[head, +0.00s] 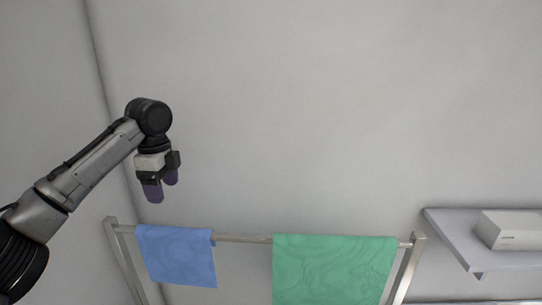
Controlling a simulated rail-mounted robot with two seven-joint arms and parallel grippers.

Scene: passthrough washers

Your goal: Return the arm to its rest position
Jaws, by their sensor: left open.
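My left arm comes in from the left edge in the head view. It is raised, with a bend at a dark joint above the gripper. My left gripper (162,190) points down with its purple fingertips apart. I see nothing between them. It appears above the left part of the towel rack in the picture, over the blue towel, and is not touching it. My right gripper is not in view.
A metal rack (245,239) carries a blue towel (177,255) on the left and a green towel (333,268) on the right. A wall shelf (458,237) at the right holds a white box (510,230). The wall above is bare.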

